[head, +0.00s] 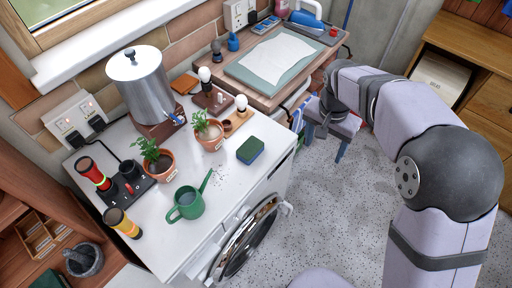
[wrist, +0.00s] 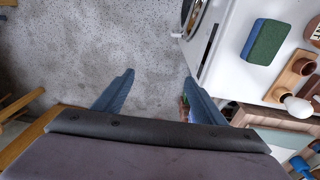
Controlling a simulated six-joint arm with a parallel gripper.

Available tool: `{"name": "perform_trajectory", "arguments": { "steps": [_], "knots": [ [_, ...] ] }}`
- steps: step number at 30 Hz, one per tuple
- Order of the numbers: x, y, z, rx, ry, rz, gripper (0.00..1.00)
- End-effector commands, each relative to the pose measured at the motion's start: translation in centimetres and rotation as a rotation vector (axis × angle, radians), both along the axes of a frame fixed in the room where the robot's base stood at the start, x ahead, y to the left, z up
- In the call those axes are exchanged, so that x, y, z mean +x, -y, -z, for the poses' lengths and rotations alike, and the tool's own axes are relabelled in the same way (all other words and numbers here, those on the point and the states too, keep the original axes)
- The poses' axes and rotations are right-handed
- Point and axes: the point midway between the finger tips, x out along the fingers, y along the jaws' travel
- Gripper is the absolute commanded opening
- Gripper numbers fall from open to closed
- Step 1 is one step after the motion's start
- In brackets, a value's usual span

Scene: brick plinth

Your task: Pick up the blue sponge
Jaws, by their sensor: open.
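The sponge (head: 250,150) is a two-tone blue and green block. It lies flat on the white worktop, near the front right edge. It also shows at the upper right of the wrist view (wrist: 265,41). My gripper (head: 319,142) hangs to the right of the worktop, over the speckled floor and apart from the sponge. Its two blue fingers are spread with nothing between them; in the wrist view the gap (wrist: 158,77) shows only floor.
A green watering can (head: 187,202) and two potted plants (head: 208,132) stand left of the sponge. A wooden holder with a white bulb (head: 239,115) is just behind it. A steel urn (head: 146,85) stands farther back. A round appliance door (head: 245,240) projects from the worktop's front.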

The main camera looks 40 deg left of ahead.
Motion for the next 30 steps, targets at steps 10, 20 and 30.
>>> {"name": "perform_trajectory", "arguments": {
  "steps": [10,20,30],
  "knots": [
    [-7.0,-16.7,1.2,0.023,0.052,-0.004,0.65],
    [-9.7,-20.2,1.7,0.037,0.067,0.007,0.65],
    [-9.3,-20.1,3.6,0.037,0.066,0.008,0.65]
  ]
}}
